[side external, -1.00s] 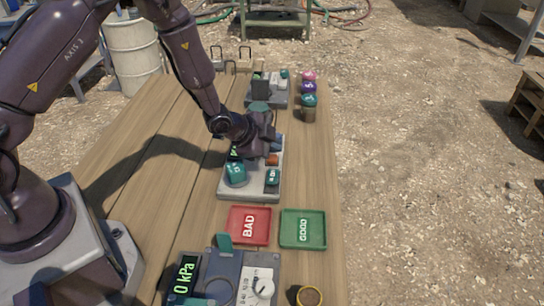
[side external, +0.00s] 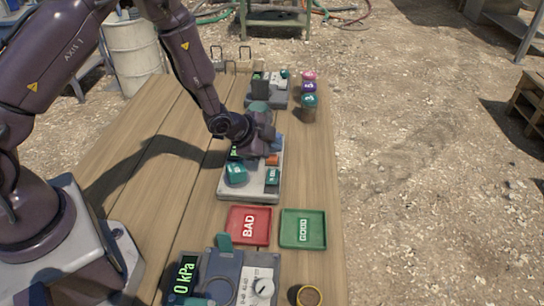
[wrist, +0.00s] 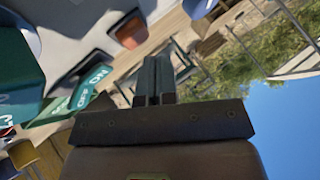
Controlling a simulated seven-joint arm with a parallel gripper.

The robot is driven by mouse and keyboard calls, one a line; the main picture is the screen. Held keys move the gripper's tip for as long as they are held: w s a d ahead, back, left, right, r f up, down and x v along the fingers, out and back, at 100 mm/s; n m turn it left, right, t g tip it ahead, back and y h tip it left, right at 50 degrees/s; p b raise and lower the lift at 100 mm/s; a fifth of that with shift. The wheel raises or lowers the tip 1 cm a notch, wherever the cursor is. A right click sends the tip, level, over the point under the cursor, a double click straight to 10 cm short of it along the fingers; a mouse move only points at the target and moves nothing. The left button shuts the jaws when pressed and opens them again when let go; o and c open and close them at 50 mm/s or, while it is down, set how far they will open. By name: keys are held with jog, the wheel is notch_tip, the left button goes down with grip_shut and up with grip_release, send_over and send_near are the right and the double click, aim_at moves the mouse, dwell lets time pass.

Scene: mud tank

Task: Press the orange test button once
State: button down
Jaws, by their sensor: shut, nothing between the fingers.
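The orange test button (side external: 272,160) is a small orange square on the light grey panel (side external: 240,192) in the middle of the table. In the wrist view it is the orange block in a dark surround (wrist: 130,30) near the top. My gripper is over the far part of the panel, just behind the button in the side view. Its fingers (wrist: 156,75) are closed together and empty. They appear beside the button in the wrist view, with a gap in the picture; their height above the panel is hard to tell. The fingertips are hidden in the side view.
The panel also has a teal block (side external: 236,174) and a teal ON/OFF switch (side external: 272,177), also in the wrist view (wrist: 85,92). A red BAD tray (side external: 262,238) and green GOOD tray (side external: 318,240) lie nearer. A grey device (side external: 258,98) stands behind.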

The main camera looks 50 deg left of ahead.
aim_at(272, 159)
jog(key=shift+f, duration=0.1)
jog(key=shift+f, duration=0.35)
jog(key=shift+f, duration=0.5)
dwell(1.0)
jog(key=shift+r, duration=0.9)
jog(key=shift+r, duration=0.1)
jog(key=shift+r, duration=2.45)
jog(key=shift+f, duration=0.1)
